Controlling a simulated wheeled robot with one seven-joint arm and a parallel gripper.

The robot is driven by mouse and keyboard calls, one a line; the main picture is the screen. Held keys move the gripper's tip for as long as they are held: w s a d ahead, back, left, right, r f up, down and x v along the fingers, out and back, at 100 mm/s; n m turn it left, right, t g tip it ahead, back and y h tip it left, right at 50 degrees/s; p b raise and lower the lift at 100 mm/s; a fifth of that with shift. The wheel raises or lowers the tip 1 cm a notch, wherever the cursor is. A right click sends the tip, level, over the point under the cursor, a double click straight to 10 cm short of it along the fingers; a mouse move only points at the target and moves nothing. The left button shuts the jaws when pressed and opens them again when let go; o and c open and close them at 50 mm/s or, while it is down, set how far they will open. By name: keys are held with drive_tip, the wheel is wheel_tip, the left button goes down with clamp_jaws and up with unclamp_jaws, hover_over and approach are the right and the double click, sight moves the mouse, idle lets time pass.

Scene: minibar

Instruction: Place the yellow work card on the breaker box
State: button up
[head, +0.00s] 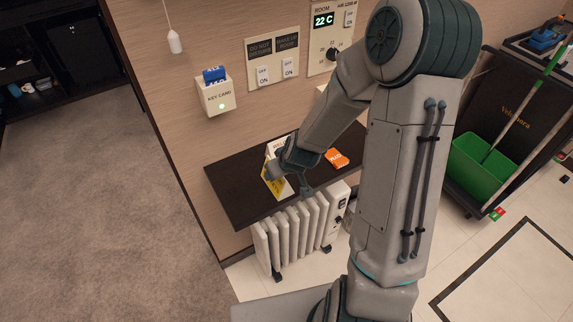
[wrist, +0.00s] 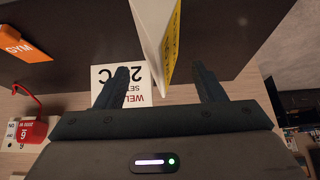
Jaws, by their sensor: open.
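A yellow printed face (head: 272,185) shows on a white upright card or folded stand on the dark shelf (head: 232,182). In the wrist view the yellow face (wrist: 173,38) is seen edge-on against the white panel (wrist: 151,22). I cannot tell whether it is a separate card. My gripper (wrist: 160,76) is open, its fingers on either side of the stand's near end, with visible gaps. In the head view my gripper (head: 291,178) is at the stand, partly hiding it. I cannot pick out a breaker box for certain; my arm hides part of the wall.
An orange card (head: 337,158) marked GYM lies on the shelf. A printed white sign (wrist: 122,86) is beyond the fingers. A red padlock-like item (wrist: 31,129) is at lower left. A key card holder (head: 217,96) is on the wall; a white radiator (head: 290,235) stands below.

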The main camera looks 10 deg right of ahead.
drive_tip(key=v, duration=0.6)
drive_tip(key=shift+r, duration=0.1)
drive_tip(key=s+d+r+m+g+h, duration=0.1)
drive_tip(key=s+r, duration=0.8)
drive_tip(key=r, duration=0.1)
drive_tip(key=shift+d+r+g+h, duration=0.2)
drive_tip(key=shift+r+g+h, duration=0.1)
drive_tip(key=shift+h, duration=0.1)
drive_tip(key=s+r, duration=0.2)
drive_tip(key=s+d+r+m, duration=0.1)
drive_tip(key=s+r, duration=0.1)
drive_tip(key=s, duration=0.1)
drive_tip(key=s+r+m, duration=0.1)
drive_tip(key=s+r, duration=0.1)
drive_tip(key=s, duration=0.1)
drive_tip(key=shift+s+d+g, duration=0.25)
drive_tip(key=shift+g, duration=0.05)
drive_tip(key=shift+c, duration=0.3)
drive_tip(key=shift+s+m, duration=0.3)
drive_tip(key=c, duration=0.5)
drive_tip(key=shift+d, duration=0.15)
